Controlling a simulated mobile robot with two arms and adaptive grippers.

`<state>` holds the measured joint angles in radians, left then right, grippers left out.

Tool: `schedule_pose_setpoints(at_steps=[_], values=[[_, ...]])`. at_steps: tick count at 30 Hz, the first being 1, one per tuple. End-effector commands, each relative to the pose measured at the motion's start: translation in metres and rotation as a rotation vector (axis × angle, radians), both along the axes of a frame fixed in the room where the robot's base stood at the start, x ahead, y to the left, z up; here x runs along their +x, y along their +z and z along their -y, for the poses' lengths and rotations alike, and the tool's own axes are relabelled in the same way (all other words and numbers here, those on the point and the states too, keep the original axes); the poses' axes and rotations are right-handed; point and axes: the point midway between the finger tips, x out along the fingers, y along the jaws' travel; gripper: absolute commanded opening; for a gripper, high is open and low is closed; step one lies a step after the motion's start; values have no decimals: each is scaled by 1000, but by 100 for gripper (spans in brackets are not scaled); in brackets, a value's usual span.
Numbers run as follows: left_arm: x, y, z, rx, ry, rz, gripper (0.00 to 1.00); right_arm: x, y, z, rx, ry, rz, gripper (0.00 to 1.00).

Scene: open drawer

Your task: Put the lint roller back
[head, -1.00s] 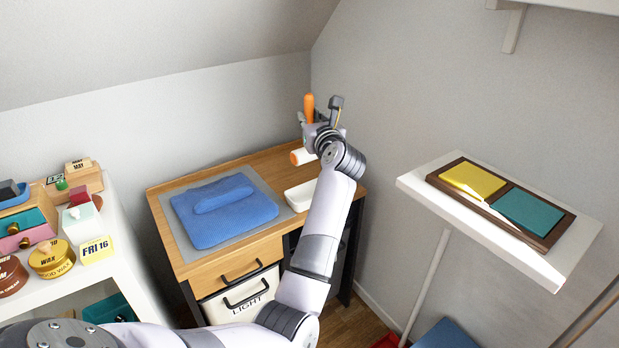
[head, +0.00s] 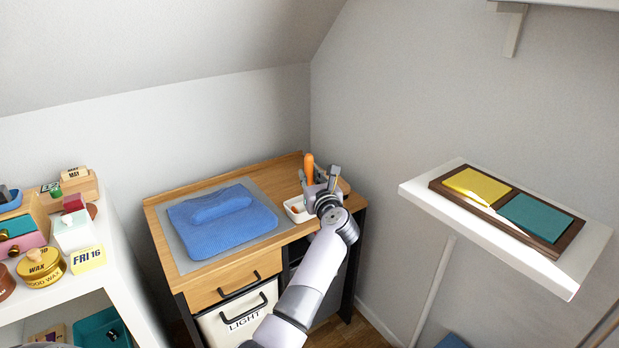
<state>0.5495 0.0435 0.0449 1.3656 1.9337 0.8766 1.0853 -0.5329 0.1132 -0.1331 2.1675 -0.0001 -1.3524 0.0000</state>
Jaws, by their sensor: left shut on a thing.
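The lint roller (head: 309,168) shows its orange handle standing upright at the back right of the wooden desk. My left gripper (head: 319,183) is shut on it. The gripper hides much of the roller's lower part. A small white tray (head: 288,204) lies on the desk just left of and below the gripper. A bit of orange shows inside the tray, at the roller's lower end. I cannot tell whether the roller touches the tray. My right gripper is not in view.
A folded blue cloth (head: 222,222) lies on a grey mat (head: 181,248) left of the tray. Below are a closed drawer (head: 232,281) and a bin marked LIGHT (head: 240,318). A white shelf (head: 540,268) with yellow and teal pads juts out at right.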

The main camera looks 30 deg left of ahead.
Motion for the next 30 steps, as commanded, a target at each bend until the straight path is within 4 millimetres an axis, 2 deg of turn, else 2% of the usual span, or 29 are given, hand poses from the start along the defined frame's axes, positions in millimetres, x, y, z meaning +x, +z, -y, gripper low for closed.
schedule_pose_setpoints(at_steps=[8, 9, 17, 29, 30], values=[[0, -1, 0, 0, 0, 1, 0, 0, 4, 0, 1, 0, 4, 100], [0, -1, 0, 0, 1, 0, 20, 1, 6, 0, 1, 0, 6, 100], [0, -1, 0, 0, 0, 0, 38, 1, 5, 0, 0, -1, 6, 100], [0, 2, 0, 0, 0, 0, 38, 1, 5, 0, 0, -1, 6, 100], [0, 1, 3, -1, -1, 0, 38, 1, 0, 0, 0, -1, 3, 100]])
